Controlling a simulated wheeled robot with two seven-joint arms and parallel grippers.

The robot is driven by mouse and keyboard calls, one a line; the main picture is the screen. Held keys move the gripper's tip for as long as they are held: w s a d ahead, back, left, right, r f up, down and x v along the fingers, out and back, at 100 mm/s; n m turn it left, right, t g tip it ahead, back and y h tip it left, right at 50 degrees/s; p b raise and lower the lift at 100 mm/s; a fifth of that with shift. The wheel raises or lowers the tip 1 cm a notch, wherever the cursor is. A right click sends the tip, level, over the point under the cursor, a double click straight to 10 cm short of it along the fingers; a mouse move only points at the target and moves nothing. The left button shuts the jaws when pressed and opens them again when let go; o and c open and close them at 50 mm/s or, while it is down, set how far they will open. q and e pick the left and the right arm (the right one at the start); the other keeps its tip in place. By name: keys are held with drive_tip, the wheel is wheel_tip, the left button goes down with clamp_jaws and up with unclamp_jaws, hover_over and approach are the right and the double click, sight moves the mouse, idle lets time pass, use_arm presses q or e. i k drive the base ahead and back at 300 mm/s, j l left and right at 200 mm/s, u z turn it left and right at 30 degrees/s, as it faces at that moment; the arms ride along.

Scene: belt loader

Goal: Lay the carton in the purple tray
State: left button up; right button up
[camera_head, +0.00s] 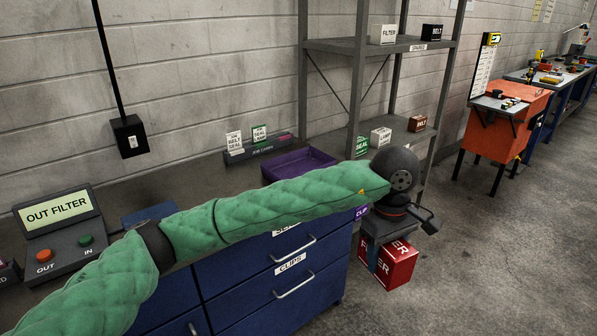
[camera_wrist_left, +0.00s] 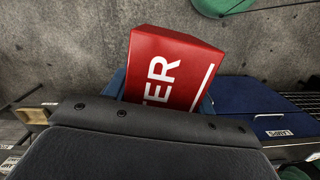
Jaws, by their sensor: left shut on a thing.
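The carton (camera_head: 402,268) is a red box with white lettering, in the head view at the lower right, below the counter top and in front of the shelf. My left gripper (camera_head: 376,262) hangs pointing down and is shut on it. In the left wrist view the carton (camera_wrist_left: 172,72) sits between the blue fingers, its lettered face showing "TER". The purple tray (camera_head: 290,164) lies on the counter, looks empty, and is partly hidden by my green left arm. The carton is to the right of the tray and apart from it. My right gripper is not in view.
A card rack (camera_head: 262,150) stands behind the tray against the wall. A grey shelf (camera_head: 380,45) with small boxes rises to the right. Blue drawers (camera_head: 262,290) are under the counter. A control box (camera_head: 62,228) reading "OUT FILTER" is at the left. Open floor lies right.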

sight(305, 169)
drive_tip(key=i, duration=1.95)
